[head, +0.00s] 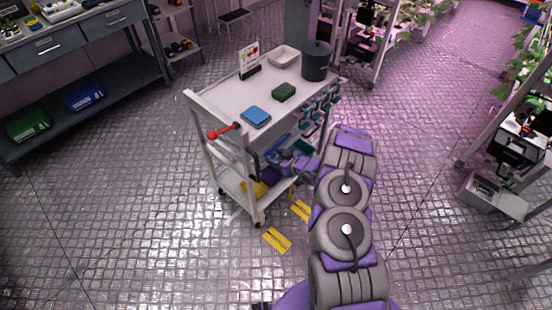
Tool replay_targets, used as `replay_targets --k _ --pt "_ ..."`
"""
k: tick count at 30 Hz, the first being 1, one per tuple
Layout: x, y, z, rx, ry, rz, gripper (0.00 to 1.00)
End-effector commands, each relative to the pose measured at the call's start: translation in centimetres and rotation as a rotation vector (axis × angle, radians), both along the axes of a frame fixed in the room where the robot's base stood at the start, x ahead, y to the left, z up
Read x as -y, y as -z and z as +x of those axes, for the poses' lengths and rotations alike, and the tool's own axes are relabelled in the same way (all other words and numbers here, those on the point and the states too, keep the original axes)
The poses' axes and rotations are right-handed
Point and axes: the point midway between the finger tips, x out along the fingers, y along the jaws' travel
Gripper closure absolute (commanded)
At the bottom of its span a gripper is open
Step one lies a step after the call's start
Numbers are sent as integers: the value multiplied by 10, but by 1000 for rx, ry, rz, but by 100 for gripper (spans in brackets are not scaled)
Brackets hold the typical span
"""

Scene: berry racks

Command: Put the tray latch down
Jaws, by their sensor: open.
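A grey-white cart (208,103) stands in the middle of the head view. A red lever with a round knob (222,132), which looks like the tray latch, sticks out from the near left end of the cart, slanting slightly down to the left. My purple and grey arm reaches up from the bottom to the cart's right side. My gripper (291,165) is open beside the cart, below its top and to the right of the red lever, apart from it. Its fingertips are small and partly lost against the blue and green items there.
The cart top holds a blue box (256,116), a dark green block (284,92), a white tray (283,56), a dark pot (316,60) and a sign (249,58). Yellow floor markers (277,240) lie in front. A workbench (75,42) stands left. The floor left of the cart is clear.

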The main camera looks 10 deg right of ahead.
Motion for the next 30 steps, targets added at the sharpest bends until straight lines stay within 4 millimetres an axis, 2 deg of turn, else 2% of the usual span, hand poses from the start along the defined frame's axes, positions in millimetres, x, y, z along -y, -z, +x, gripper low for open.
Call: replay_targets --k 7,24,30 --pt "0 0 0 -1 0 0 46" --pt "0 0 0 -1 0 0 100" --pt "0 0 0 -1 1 0 100"
